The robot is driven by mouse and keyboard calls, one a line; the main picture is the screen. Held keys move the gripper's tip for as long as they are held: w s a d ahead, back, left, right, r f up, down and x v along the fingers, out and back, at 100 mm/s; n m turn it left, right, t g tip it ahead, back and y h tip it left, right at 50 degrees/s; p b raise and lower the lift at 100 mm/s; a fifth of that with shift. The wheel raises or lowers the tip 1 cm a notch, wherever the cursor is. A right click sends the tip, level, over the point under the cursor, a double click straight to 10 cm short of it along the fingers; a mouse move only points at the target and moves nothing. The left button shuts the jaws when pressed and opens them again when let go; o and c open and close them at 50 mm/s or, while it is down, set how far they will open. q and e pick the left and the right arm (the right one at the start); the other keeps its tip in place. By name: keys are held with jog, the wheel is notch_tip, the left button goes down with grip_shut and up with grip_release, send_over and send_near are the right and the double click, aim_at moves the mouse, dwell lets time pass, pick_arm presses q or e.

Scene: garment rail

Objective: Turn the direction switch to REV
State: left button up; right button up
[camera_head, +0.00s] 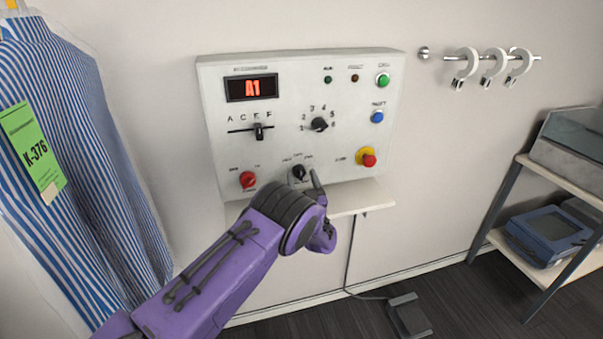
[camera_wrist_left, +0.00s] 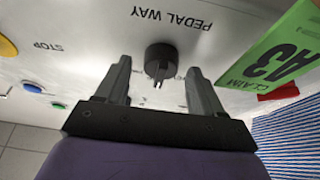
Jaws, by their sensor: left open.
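The direction switch (camera_head: 299,171) is a small black rotary knob low on the white control panel (camera_head: 225,110). Small labels around it are too fine to read in the head view. In the left wrist view the knob (camera_wrist_left: 161,59) sits between my fingers, with upside-down "PEDAL WAY" lettering above it. My left gripper (camera_head: 304,180) is at the panel's lower part, open, one finger on each side of the knob (camera_wrist_left: 159,66) with visible gaps. Its wrist hides part of the panel's lower edge. I cannot tell the knob's exact setting. My right gripper is not in view.
A red knob (camera_head: 248,180) is left of the switch; a red stop button (camera_head: 368,160) on yellow is right. A numbered selector (camera_head: 319,124) and slider (camera_head: 258,132) are above. A striped shirt (camera_head: 75,130) hangs left. A green "A3" tag (camera_wrist_left: 268,62) is close beside my gripper.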

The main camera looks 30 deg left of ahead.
pick_arm(q)
jog(key=shift+w+a+r, duration=0.2)
jog(key=shift+w+a, duration=0.05)
jog(key=shift+a, duration=0.05)
jog(key=c, duration=1)
jog(key=shift+f+n+b, duration=0.2)
jog(key=shift+n+b, duration=0.4)
jog(key=shift+b, duration=0.2)
jog(key=shift+c, duration=0.2)
jog(key=shift+w+d+r+n+g+y+b, duration=0.1)
jog(key=shift+n+g+y+b, duration=0.25)
jog(key=shift+n+g+b, duration=0.95)
jog(key=shift+s+a+r+n+g+y+b, duration=0.1)
jog(key=shift+n+g+y+b, duration=0.35)
jog(key=shift+n+b, duration=1.55)
jog(key=shift+w+d+n+g+y+b, duration=0.1)
jog(key=shift+n+g+y+b, duration=0.2)
jog(key=shift+n+g+b, duration=1)
jog(key=shift+n+t, duration=0.35)
jog(key=shift+n, duration=0.35)
